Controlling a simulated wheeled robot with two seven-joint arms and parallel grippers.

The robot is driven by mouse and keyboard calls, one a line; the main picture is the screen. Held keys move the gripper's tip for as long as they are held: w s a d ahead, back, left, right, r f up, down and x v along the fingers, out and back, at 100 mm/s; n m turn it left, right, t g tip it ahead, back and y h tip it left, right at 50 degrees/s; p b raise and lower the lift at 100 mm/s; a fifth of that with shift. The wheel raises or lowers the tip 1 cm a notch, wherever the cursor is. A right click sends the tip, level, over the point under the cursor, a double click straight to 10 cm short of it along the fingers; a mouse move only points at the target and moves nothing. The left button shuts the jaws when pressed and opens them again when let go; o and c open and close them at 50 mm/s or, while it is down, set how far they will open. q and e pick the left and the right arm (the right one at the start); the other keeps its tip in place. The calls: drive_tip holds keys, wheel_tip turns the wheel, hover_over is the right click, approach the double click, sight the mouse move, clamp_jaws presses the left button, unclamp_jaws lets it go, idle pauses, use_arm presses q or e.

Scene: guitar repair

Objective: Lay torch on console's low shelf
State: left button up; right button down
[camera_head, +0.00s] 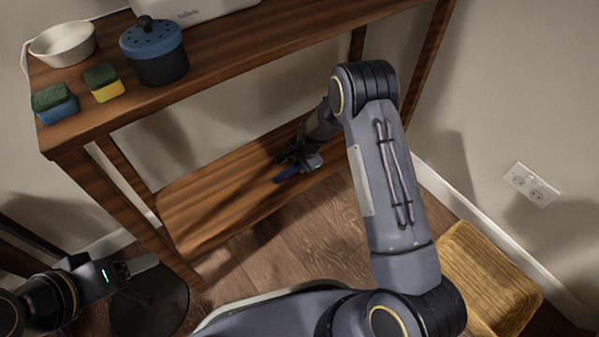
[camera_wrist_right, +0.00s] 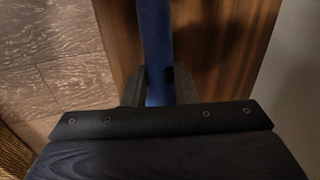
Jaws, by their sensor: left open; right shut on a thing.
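The console (camera_head: 215,75) is a wooden table with a top and a low shelf (camera_head: 205,205). My right gripper (camera_head: 297,163) reaches in over the low shelf and is shut on the blue torch (camera_head: 287,173). The torch also shows between the fingers in the right wrist view (camera_wrist_right: 157,45), with the wood of the shelf behind it. Its far end is out of that view, and I cannot tell whether it touches the shelf. My left gripper (camera_head: 135,267) is open and empty at the lower left, away from the console's shelf.
On the console top stand a white bowl (camera_head: 63,44), a blue pot (camera_head: 154,52), two sponges (camera_head: 54,103) (camera_head: 103,82) and a white appliance (camera_head: 185,8). A woven basket (camera_head: 490,275) is on the floor at right. The low shelf's left part is bare.

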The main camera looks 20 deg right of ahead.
drive_tip(key=shift+w+f, duration=0.2)
drive_tip(key=shift+f, duration=0.1)
drive_tip(key=b+x, duration=0.2)
drive_tip(key=x, duration=0.1)
drive_tip(key=shift+s+d+f+b, duration=0.2)
drive_tip(key=shift+s+b, duration=0.1)
drive_tip(key=shift+b, duration=0.05)
drive_tip(key=shift+r, duration=0.15)
drive_tip(key=c, duration=1.2)
unclamp_jaws()
drive_tip(key=shift+o, duration=0.2)
